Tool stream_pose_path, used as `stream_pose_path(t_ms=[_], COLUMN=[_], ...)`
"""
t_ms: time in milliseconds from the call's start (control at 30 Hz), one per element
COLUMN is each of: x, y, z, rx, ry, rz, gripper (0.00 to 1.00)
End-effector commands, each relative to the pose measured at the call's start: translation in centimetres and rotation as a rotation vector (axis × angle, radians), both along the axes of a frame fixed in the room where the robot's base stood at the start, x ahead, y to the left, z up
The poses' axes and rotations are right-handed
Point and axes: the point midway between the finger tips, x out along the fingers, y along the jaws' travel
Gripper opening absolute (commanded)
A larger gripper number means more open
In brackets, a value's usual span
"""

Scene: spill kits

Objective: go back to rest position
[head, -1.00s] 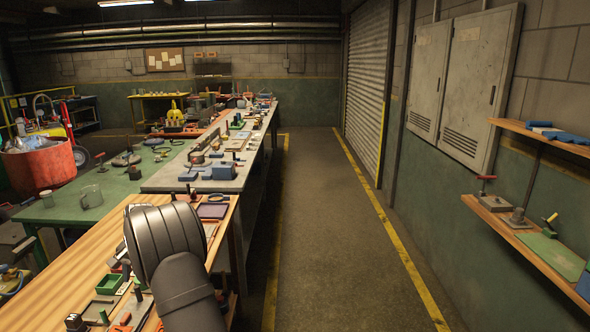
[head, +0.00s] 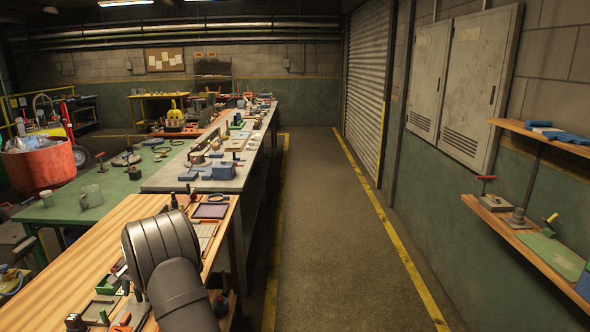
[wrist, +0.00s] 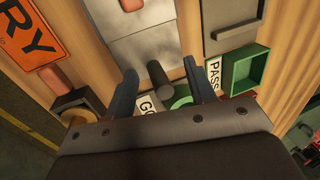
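My gripper (wrist: 159,67) is open in the wrist view, its two dark fingers spread apart above the wooden bench (wrist: 70,15). Nothing is clearly held between them. In the head view, my dark rounded wrist covers part of the near wooden bench (head: 60,275), and the fingers are hidden.
A green tray (wrist: 246,68), a grey plate (wrist: 140,40) and an orange sign (wrist: 35,35) lie below the gripper. Small kit items crowd the bench's right side. A grey bench (head: 160,180) continues beyond. The aisle floor (head: 320,230) is clear.

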Motion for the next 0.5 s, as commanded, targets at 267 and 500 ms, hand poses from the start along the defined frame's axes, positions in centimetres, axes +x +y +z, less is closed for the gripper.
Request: stream_pose_path(t_ms=[267,500], x=[0.2,0.1], y=[-1.2,-0.9], z=[4.8,3.3], rx=[0.004,-0.001], ry=[-0.007,0.0], rz=[-0.002,0.0], gripper=[0.5,0.5])
